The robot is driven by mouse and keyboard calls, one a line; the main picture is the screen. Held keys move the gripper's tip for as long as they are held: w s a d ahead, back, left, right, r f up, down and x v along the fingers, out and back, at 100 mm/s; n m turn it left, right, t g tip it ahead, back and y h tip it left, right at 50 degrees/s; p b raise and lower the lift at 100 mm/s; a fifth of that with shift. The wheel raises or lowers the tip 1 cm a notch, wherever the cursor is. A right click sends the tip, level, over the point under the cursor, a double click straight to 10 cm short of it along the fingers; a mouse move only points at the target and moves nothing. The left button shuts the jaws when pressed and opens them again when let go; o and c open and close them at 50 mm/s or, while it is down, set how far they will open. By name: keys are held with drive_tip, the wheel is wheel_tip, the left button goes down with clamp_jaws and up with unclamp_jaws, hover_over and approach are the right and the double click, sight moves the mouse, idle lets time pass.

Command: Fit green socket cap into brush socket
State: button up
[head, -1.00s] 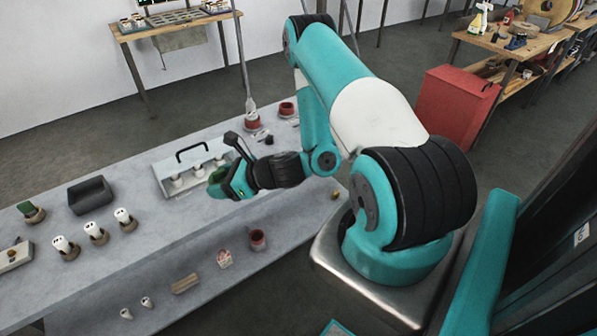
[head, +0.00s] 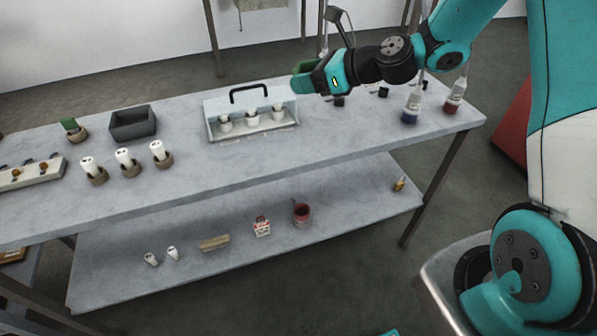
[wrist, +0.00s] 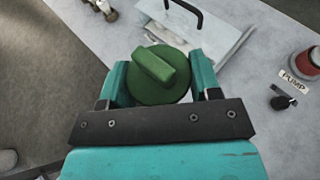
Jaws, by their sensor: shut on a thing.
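My gripper (head: 308,80) is shut on the green socket cap (head: 303,67) and holds it above the bench, by the right end of the clear-sided case. In the wrist view the cap (wrist: 158,76) is a round green disc with a raised bar across its top, between the two teal fingers. Its underside is hidden. I cannot tell which fitting is the brush socket.
The case (head: 208,121) has a black handle and holds white cups. The wrist view shows a black knob (wrist: 282,102) by a PUMP label. The bench front is mostly clear.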

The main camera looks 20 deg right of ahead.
sight(298, 151)
drive_tip(key=shift+w+a+r+b, duration=0.2)
drive_tip(key=shift+a+r+b, duration=0.45)
drive_tip(key=shift+a+b, duration=0.15)
drive_tip(key=shift+a+r, duration=0.2)
drive_tip(key=shift+r, duration=0.25)
wheel_tip(298, 151, down, 20)
drive_tip(key=shift+r+b, duration=0.15)
drive_tip(key=shift+b, duration=0.35)
drive_tip(key=shift+f, duration=0.2)
drive_tip(key=o, duration=0.9)
drive_tip(key=shift+f+b, duration=0.1)
drive_tip(key=shift+b, duration=0.25)
